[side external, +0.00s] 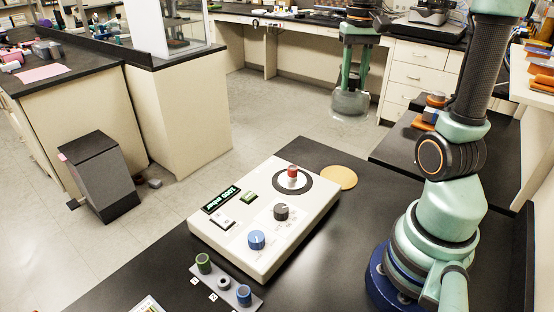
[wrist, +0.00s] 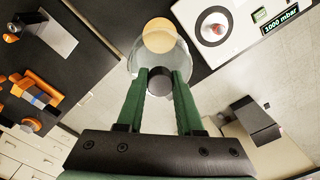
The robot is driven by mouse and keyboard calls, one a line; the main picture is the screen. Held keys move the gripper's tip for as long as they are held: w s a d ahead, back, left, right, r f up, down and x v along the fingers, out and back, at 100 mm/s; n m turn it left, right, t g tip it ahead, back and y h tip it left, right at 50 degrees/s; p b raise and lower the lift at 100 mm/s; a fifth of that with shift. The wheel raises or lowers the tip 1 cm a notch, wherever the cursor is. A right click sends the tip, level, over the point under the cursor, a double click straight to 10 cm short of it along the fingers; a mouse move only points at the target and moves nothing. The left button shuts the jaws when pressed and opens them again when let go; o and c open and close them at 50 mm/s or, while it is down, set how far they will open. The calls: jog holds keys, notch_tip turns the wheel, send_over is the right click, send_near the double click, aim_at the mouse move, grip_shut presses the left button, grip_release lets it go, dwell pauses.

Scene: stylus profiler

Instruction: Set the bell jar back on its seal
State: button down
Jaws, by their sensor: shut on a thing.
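The bell jar (side external: 350,104) is a clear glass dome with a dark knob (wrist: 159,81) on top. My gripper (side external: 354,84) is shut on that knob, and the jar hangs in the air beyond the table. In the wrist view the two green fingers (wrist: 160,86) close on the knob from both sides, with the glass below. The seal, a dark ring (side external: 275,184), lies on top of the white instrument (side external: 246,204) and surrounds a small red-topped piece (side external: 292,172). The ring also shows in the wrist view (wrist: 199,26). The jar is apart from the ring.
A round tan disc (side external: 341,178) lies on the black table (side external: 330,262) beside the instrument. The instrument carries a black knob (side external: 281,212), a blue knob (side external: 257,239) and a display reading 1000 mbar (side external: 221,199). A small rack (side external: 222,284) stands in front. A grey bin (side external: 103,178) stands on the floor.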

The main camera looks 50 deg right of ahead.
jog(key=w+a+f+n, duration=0.3)
jog(key=a+f, duration=0.1)
jog(key=a, duration=0.2)
jog(key=w+a+f+n, duration=0.3)
jog(key=w+a+f, duration=0.1)
jog(key=a, duration=0.3)
jog(key=shift+a+f, duration=0.25)
jog(key=shift+f, duration=0.5)
jog(key=shift+f, duration=2.5)
jog(key=shift+s+f, duration=0.1)
jog(key=shift+f, duration=0.2)
jog(key=shift+f, duration=0.3)
jog(key=shift+f, duration=0.2)
